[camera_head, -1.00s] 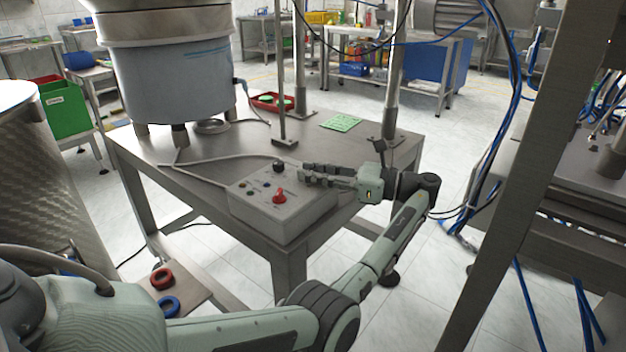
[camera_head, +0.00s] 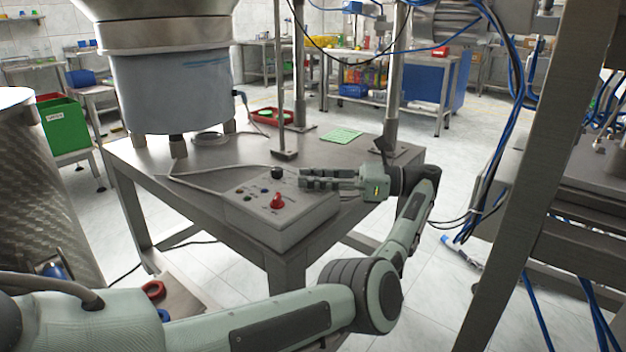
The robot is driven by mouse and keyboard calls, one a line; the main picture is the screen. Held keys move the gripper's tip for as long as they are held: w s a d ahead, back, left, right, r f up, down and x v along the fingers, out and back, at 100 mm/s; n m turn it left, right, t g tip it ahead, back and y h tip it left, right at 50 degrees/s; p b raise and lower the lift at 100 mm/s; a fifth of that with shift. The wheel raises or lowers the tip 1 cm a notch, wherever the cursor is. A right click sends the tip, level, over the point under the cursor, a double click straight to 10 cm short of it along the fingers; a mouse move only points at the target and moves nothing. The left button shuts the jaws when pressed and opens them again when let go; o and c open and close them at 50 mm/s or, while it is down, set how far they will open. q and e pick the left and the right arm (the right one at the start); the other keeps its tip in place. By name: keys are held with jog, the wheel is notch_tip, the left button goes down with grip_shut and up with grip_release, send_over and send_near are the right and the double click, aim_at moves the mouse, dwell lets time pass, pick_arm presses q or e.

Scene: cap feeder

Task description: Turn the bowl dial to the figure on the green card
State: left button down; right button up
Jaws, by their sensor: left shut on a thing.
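The grey control box (camera_head: 285,220) sits on the near corner of the steel table. Its sloped top bears a black knob (camera_head: 277,173) at the back, a red knob (camera_head: 277,201) nearer the front and small buttons. My left gripper (camera_head: 303,179) comes in from the right, low over the back right of the box top. It is shut on a dial there, which its fingers hide. The visible black knob stands just left of the fingertips, apart from them. The green card (camera_head: 341,135) lies on the table behind; its print is too small to read. My right gripper is out of view.
The big bowl feeder (camera_head: 172,90) stands on the steel table (camera_head: 215,155) at the back left. A cable crosses the table to the box. Metal posts (camera_head: 391,75) rise behind my gripper. A slanted frame beam (camera_head: 535,180) stands at right.

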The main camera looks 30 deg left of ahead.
aim_at(312, 176)
pick_arm(q)
jog(key=c, duration=1.3)
grip_release()
notch_tip(312, 176, up, 10)
